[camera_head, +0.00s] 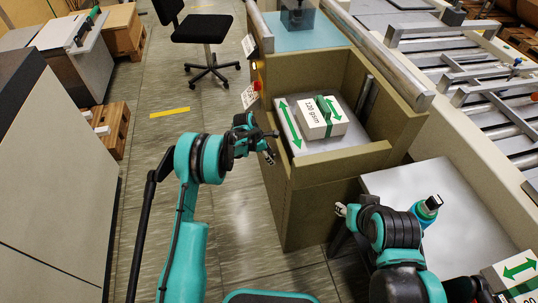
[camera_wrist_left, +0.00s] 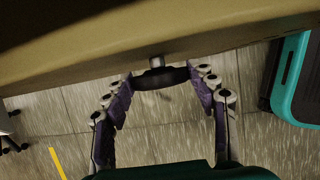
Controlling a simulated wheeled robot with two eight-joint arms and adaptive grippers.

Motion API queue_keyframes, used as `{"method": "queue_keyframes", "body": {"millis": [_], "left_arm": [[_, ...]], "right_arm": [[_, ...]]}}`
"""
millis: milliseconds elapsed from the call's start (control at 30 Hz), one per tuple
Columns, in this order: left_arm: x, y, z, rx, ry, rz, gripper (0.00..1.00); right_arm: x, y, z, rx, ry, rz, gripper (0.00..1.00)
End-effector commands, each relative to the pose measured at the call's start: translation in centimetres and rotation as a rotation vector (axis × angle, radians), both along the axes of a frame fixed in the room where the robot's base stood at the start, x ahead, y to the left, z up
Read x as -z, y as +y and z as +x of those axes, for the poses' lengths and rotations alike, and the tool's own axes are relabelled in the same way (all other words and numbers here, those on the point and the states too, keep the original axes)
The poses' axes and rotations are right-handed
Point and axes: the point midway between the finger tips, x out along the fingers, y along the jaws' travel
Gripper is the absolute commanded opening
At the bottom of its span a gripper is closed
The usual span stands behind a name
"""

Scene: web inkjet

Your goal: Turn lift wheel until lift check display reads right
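A dark wheel (camera_wrist_left: 160,77) sits on a short shaft from the tan cabinet (camera_wrist_left: 60,65) in the left wrist view. My left gripper (camera_wrist_left: 160,84) has its fingers wide apart, one on each side of the wheel. I cannot tell whether they touch its rim. In the head view my left gripper (camera_head: 269,146) is at the cabinet's left side and the wheel is hidden. My right gripper (camera_head: 344,210) is low near the grey tabletop, its finger opening unclear. Two white plates (camera_head: 249,46) and (camera_head: 249,96) are on the cabinet's side; no display reading is legible.
A grey tabletop (camera_head: 400,180) and a roller conveyor (camera_head: 470,75) are at right. A black chair (camera_head: 203,30) stands behind. The floor (camera_head: 165,80) left of the cabinet is mostly clear.

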Motion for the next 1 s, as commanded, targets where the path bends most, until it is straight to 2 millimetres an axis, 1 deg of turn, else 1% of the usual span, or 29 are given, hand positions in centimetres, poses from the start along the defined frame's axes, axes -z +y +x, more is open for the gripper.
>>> {"method": "queue_keyframes", "body": {"millis": [33,67,267,467,667,1000], "left_arm": [[0.01,0.0,0.0,0.0,0.0,0.0,0.35],[0.01,0.0,0.0,0.0,0.0,0.0,0.27],[0.01,-0.01,-0.02,0.0,-0.003,0.001,0.27],[0.01,-0.07,-0.15,0.0,-0.049,0.015,0.27],[0.06,-0.2,-0.44,0.001,-0.161,0.052,0.27],[0.25,-0.32,-0.81,0.001,-0.401,0.129,0.27]], "right_arm": [[0.0,0.0,0.0,0.0,0.0,0.0,0.4],[0.0,0.0,0.0,0.0,0.0,0.0,0.4],[0.01,0.0,0.0,0.0,0.0,0.0,0.4],[0.01,0.0,0.0,0.0,0.0,0.0,0.4],[0.01,0.0,0.0,0.0,0.0,0.0,0.4],[0.01,0.0,0.0,0.0,0.0,0.0,0.4]]}}
